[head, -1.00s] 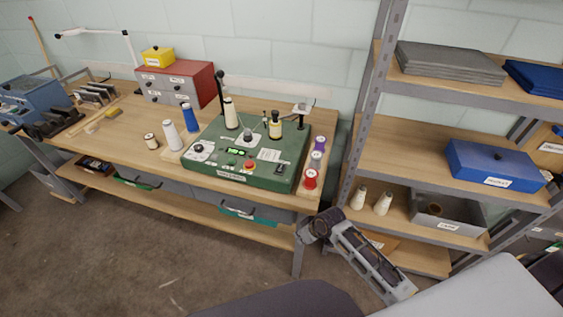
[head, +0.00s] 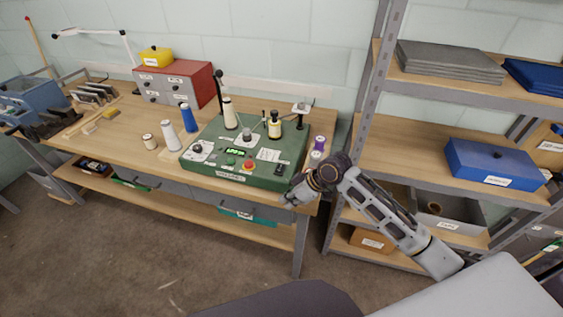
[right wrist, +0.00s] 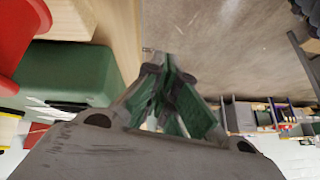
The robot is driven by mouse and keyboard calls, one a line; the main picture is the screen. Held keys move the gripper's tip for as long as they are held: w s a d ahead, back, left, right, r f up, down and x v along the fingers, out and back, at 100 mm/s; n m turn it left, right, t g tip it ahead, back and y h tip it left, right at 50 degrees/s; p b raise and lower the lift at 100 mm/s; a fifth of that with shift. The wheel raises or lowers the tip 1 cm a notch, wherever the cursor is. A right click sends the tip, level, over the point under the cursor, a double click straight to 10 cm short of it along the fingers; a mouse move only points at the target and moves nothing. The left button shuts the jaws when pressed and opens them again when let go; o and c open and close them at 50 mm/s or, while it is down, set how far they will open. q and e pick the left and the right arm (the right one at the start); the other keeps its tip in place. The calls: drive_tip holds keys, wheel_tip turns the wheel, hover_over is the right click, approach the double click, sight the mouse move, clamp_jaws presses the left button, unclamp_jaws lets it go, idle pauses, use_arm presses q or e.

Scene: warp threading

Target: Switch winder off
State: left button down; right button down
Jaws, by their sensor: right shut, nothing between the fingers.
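The green winder (head: 235,178) stands at the right end of the wooden workbench. Its sloped front panel has a lit green display (head: 234,150), a black dial (head: 196,149), a red button (head: 248,165) and a small black switch (head: 279,169) near the right edge. My right gripper (head: 290,198) is shut and empty, in front of the winder's lower right corner at the bench edge. In the right wrist view the shut fingers (right wrist: 168,65) point past the winder's green body (right wrist: 75,70), which lies to their left. My left gripper is not in view.
Purple and white spools (head: 317,150) stand right of the winder; my arm hides the red one in the head view. White (head: 170,135) and blue (head: 190,119) cones stand on its left. A shelving rack (head: 362,120) rises close on the right. The floor in front is clear.

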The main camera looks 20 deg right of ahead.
drive_tip(key=shift+n+y, duration=0.3)
drive_tip(key=shift+n, duration=0.3)
drive_tip(key=r, duration=0.1)
drive_tip(key=w+r, duration=0.1)
drive_tip(key=r, duration=0.1)
drive_tip(key=w+d+r, duration=0.1)
drive_tip(key=r, duration=0.1)
drive_tip(key=shift+w+d+r, duration=0.1)
drive_tip(key=w+d+r+y, duration=0.1)
drive_tip(key=w+d+r, duration=0.2)
drive_tip(key=r, duration=0.3)
drive_tip(key=w+d+r, duration=0.4)
drive_tip(key=r, duration=0.2)
drive_tip(key=shift+y, duration=0.4)
drive_tip(key=shift+w, duration=0.1)
drive_tip(key=p, duration=0.2)
hover_over(282, 169)
drive_tip(key=f, duration=0.7)
drive_tip(key=shift+w, duration=0.25)
wheel_tip(282, 169, down, 2)
drive_tip(key=shift+s+f, duration=0.1)
drive_tip(key=shift+s, duration=0.05)
drive_tip(key=shift+s+a+f+p, duration=0.1)
drive_tip(key=shift+f+p, duration=0.2)
drive_tip(key=shift+f, duration=0.6)
drive_tip(key=shift+f, duration=0.15)
